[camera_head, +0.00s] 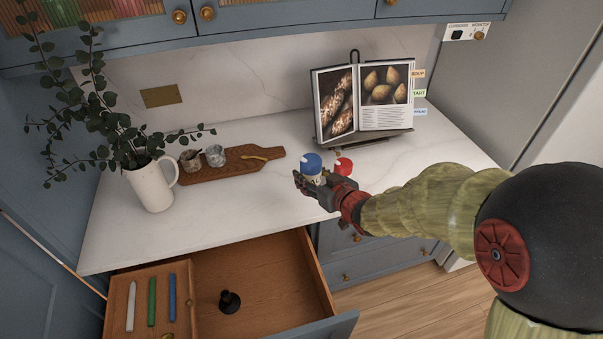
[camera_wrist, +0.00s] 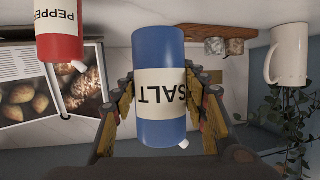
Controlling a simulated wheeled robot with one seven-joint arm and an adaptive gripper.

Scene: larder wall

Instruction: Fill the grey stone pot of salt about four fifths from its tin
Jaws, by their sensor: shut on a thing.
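The salt tin (camera_head: 312,164) is blue with a cream label and a small white spout. In the wrist view the tin (camera_wrist: 158,50) appears upside down, reading SALT. My gripper (camera_head: 312,180) is shut around it; its fingers show on both sides in the wrist view (camera_wrist: 162,115). The tin looks upright over the counter; I cannot tell whether it touches it. The grey stone pot (camera_head: 215,156) stands open on the wooden board (camera_head: 225,168), left of my gripper. It also shows small in the wrist view (camera_wrist: 215,46). Its contents are not visible.
A brownish pot (camera_head: 190,160) stands beside the grey one, near a white jug (camera_head: 152,185) of leafy stems. A red pepper tin (camera_head: 343,167) stands right of the salt. A cookbook (camera_head: 362,100) is behind. A drawer (camera_head: 265,275) is open below. Counter between board and tin is clear.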

